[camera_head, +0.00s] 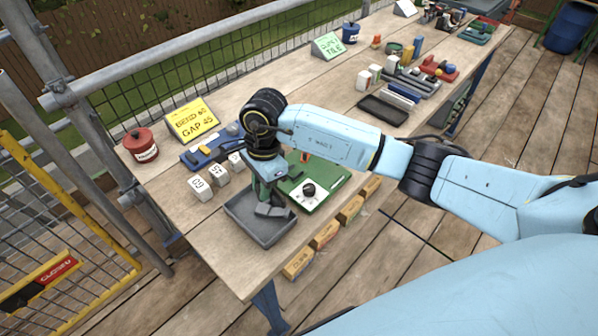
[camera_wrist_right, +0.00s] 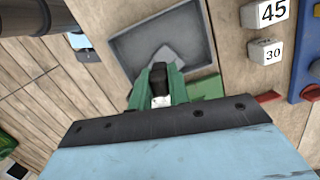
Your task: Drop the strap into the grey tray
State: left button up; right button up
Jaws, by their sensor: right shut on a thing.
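The grey tray (camera_head: 246,228) lies near the front left edge of the table. It also shows in the wrist view (camera_wrist_right: 128,48). My right gripper (camera_head: 268,203) points down over the tray. In the wrist view its dark fingertips (camera_wrist_right: 159,72) are shut on a small grey piece, the strap (camera_wrist_right: 166,55), which shows just beyond them against the tray floor. I cannot tell whether the strap touches the tray floor. My left gripper is out of view.
A green board (camera_head: 325,185) with a black knob sits right beside the tray. Number blocks (camera_head: 201,187) and a blue tool holder (camera_head: 207,152) stand behind it. A red tin (camera_head: 141,145) and a yellow sign (camera_head: 191,120) are at the far left.

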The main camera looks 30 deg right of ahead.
jog(key=shift+f, duration=0.4)
jog(key=o, duration=0.9)
jog(key=shift+r, duration=0.15)
jog(key=r, duration=0.4)
jog(key=d+r, duration=0.1)
jog(key=r, duration=0.3)
jog(key=d+r, duration=0.1)
jog(key=r, duration=0.4)
jog(key=shift+w, duration=0.15)
